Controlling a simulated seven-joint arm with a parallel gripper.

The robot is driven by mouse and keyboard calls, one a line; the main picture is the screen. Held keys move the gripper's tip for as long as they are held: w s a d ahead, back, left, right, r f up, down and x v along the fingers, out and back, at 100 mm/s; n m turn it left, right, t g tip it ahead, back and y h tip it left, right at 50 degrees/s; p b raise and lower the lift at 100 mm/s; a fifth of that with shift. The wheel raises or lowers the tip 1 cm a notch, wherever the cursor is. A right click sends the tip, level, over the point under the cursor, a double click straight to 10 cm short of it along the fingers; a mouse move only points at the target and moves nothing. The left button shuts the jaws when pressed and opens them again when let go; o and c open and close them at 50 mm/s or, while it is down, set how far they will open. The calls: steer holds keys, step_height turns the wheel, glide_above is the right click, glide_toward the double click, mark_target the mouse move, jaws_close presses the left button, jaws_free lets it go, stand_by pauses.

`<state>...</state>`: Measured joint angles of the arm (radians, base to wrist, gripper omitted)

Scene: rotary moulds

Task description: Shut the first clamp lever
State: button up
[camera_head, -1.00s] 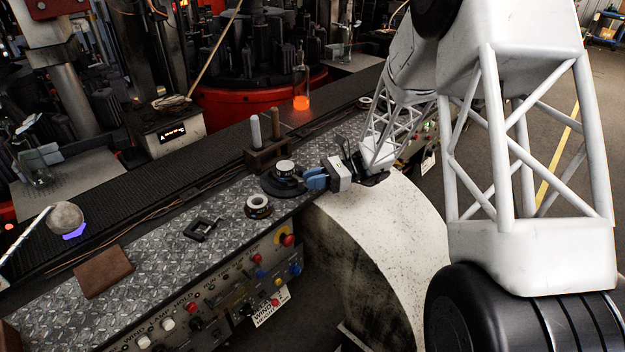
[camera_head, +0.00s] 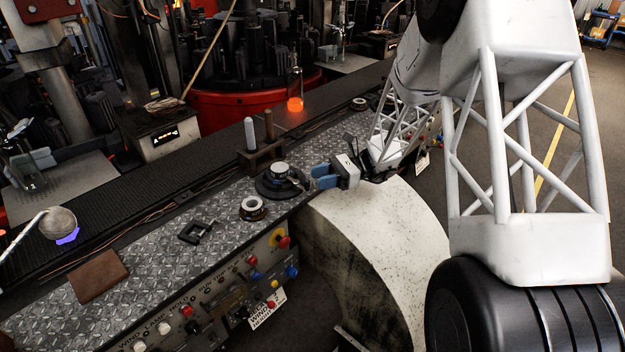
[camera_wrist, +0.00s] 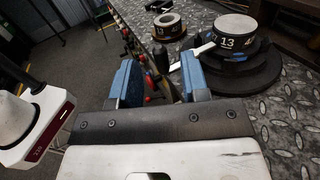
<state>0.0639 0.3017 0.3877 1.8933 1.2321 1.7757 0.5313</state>
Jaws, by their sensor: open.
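A round black clamp base (camera_head: 268,190) sits near the front edge of the metal bench, with a white-topped ring on it. The ring, marked 13 (camera_wrist: 234,32), shows at upper right in the wrist view. A pale strip (camera_wrist: 194,54) reaches from the base toward a dark upright handle (camera_wrist: 161,60), which looks like the clamp lever; whether they join is hard to see. My gripper (camera_head: 323,176) is open at the base's right side. In the wrist view its blue fingers (camera_wrist: 158,82) stand apart, with the handle showing in the gap beyond them. Contact cannot be told.
A second ring (camera_head: 254,208) and a black clamp-shaped piece (camera_head: 194,231) lie left along the bench. A block with two upright pegs (camera_head: 262,158) stands behind the base. A button panel (camera_head: 215,300) runs along the bench front. A brown block (camera_head: 98,276) lies further left.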

steer(key=shift+v, duration=1.75)
steer(key=s+r+n+t+h, duration=0.1)
steer(key=s+r+n+h, duration=0.25)
steer(key=s+r, duration=0.4)
steer(key=s+r+n+h, duration=0.3)
steer(key=s+r+h, duration=0.15)
steer(key=s, duration=0.65)
steer(key=s+d+r+n+t+h, duration=0.2)
steer(key=s+d+n+t+h, duration=0.1)
steer(key=s, duration=0.7)
steer(key=s+d+r+n+t+h, duration=0.2)
steer(key=s+d+n+t+h, duration=0.2)
steer(key=s, duration=0.5)
steer(key=shift+s+d+r+h, duration=0.3)
steer(key=shift+s+d+h, duration=0.1)
steer(key=shift+d+h, duration=0.7)
steer(key=shift+n, duration=0.25)
